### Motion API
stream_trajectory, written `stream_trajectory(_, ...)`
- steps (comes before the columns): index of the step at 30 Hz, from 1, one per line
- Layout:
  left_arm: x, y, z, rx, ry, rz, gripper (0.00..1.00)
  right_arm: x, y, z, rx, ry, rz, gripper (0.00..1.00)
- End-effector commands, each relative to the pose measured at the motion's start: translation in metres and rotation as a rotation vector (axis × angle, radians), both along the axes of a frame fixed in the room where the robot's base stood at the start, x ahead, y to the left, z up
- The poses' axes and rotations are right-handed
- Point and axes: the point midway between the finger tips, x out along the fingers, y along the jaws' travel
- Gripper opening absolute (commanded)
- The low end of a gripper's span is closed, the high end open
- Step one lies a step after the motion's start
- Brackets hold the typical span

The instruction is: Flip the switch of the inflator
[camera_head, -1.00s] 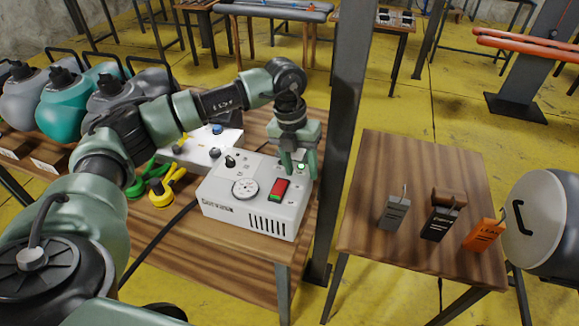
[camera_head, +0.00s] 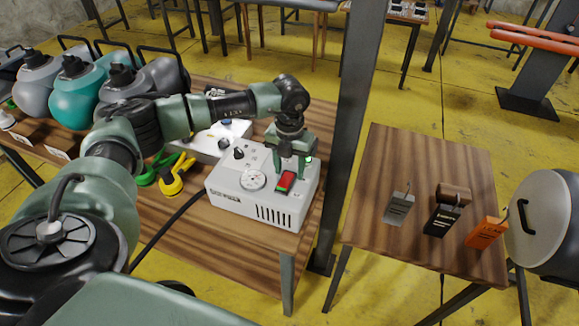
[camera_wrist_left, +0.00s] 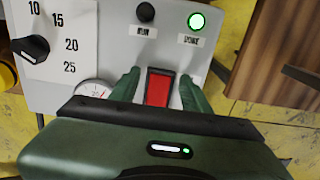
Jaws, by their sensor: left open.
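The inflator (camera_head: 235,201) is a white box with a dial gauge, a black knob and vents, standing on a wooden table. Its red rocker switch (camera_head: 286,181) is on the top panel; in the left wrist view the switch (camera_wrist_left: 158,88) has a black frame. A green lamp (camera_wrist_left: 197,21) is lit beside a dark one (camera_wrist_left: 145,12). My left gripper (camera_head: 290,172) points down at the switch. In the left wrist view its open green fingers (camera_wrist_left: 160,92) stand on either side of the switch; whether they touch it I cannot tell. My right gripper is not in view.
A second white box (camera_head: 215,136) and yellow-handled and green tools (camera_head: 172,178) lie behind and left. A dark metal post (camera_head: 350,130) rises close to the inflator's right. A side table (camera_head: 375,190) holds grey, black and orange tagged items.

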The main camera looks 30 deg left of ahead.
Motion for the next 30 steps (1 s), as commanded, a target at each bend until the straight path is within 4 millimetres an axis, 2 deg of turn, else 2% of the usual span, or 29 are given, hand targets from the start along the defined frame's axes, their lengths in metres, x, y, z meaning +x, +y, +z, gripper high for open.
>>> stream_trajectory(2, 0.000, 0.000, 0.000, 0.000, 0.000, 0.000, 0.47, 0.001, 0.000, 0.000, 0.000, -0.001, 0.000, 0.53)
stream_trajectory(7, 0.000, 0.000, 0.000, 0.000, 0.000, 0.000, 0.00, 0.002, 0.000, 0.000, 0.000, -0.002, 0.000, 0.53)
stream_trajectory(16, -0.002, 0.000, -0.001, 0.015, -0.058, -0.002, 0.00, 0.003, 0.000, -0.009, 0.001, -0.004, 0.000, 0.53)
stream_trajectory(24, -0.009, -0.002, -0.002, 0.061, -0.254, -0.004, 0.00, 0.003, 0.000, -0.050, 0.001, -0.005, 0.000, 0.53)
stream_trajectory(30, -0.010, -0.002, 0.006, 0.076, -0.318, -0.001, 0.00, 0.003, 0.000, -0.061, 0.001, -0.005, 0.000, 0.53)
